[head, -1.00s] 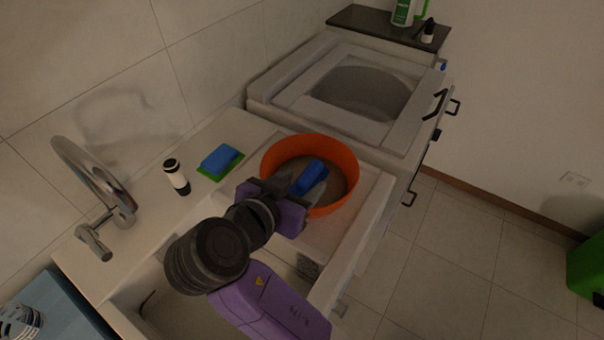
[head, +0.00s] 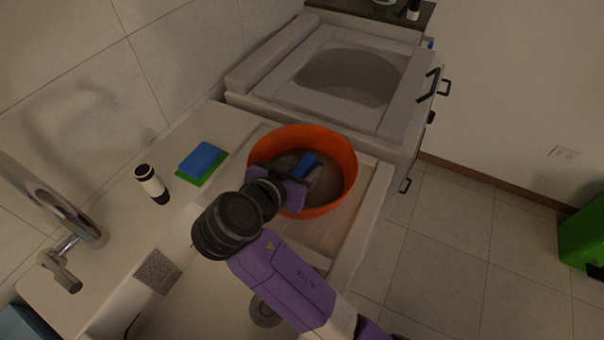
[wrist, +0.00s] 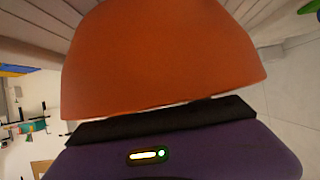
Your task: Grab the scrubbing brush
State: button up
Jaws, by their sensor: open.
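A blue object (head: 308,164), which looks like the scrubbing brush, lies inside the orange bowl (head: 337,148); my gripper partly hides it. The bowl stands on the light counter beside the sink. My purple and black gripper (head: 303,181) reaches over the bowl's near left side, with its front end at the blue object. It is open; its fingertips are hard to make out, and I cannot tell whether they touch the object. In the wrist view, the bowl's orange wall (wrist: 160,60) fills the middle, above the gripper's body, and hides the blue object.
A curved tap (head: 50,205) is at the far left. A basin unit (head: 350,75) is behind the bowl. A green bin (head: 583,238) stands far right.

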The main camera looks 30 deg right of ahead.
jog(key=shift+w+d+f, duration=0.25)
jog(key=shift+d+f, duration=0.05)
jog(key=shift+d, duration=0.05)
grip_shut()
jog(key=shift+r, duration=0.1)
